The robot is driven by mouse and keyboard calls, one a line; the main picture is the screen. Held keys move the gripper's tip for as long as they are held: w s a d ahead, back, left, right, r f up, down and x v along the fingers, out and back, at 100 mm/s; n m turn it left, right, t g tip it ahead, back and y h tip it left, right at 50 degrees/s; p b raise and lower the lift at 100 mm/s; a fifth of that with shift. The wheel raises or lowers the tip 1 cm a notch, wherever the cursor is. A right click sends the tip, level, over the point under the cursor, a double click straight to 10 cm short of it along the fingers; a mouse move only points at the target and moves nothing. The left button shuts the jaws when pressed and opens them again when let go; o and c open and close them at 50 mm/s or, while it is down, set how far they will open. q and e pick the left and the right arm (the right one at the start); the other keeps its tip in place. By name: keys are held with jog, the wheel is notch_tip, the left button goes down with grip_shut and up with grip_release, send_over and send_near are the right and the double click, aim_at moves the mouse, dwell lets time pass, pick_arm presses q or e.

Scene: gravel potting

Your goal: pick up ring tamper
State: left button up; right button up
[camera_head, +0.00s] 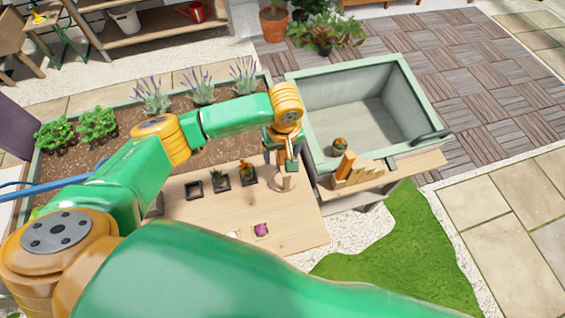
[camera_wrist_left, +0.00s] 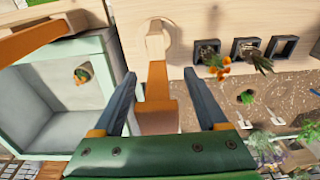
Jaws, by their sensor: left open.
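The ring tamper (camera_head: 285,182) appears to be the wooden piece standing on the table under my left gripper (camera_head: 281,156). In the left wrist view, the tamper (camera_wrist_left: 157,82) shows a pale round base and an orange-brown shaft with a darker, blocky end nearer the camera. My left gripper (camera_wrist_left: 160,76) is open, with one finger on each side of the shaft. Gaps show between the fingers and the shaft. In the head view the gripper partly hides the tamper's top. My right gripper is not in view.
A planter bed (camera_head: 185,103) lies behind. A green-rimmed basin (camera_head: 437,118) stands right, with a toothed wooden piece (camera_head: 358,172) at its front.

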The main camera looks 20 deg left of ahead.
pick_arm(q)
jog(key=shift+w, duration=0.15)
jog(key=shift+c, duration=0.5)
jog(key=shift+s, duration=0.2)
jog(key=c, duration=1.1)
jog(key=shift+w, duration=0.1)
grip_shut()
jog(key=shift+r, duration=0.1)
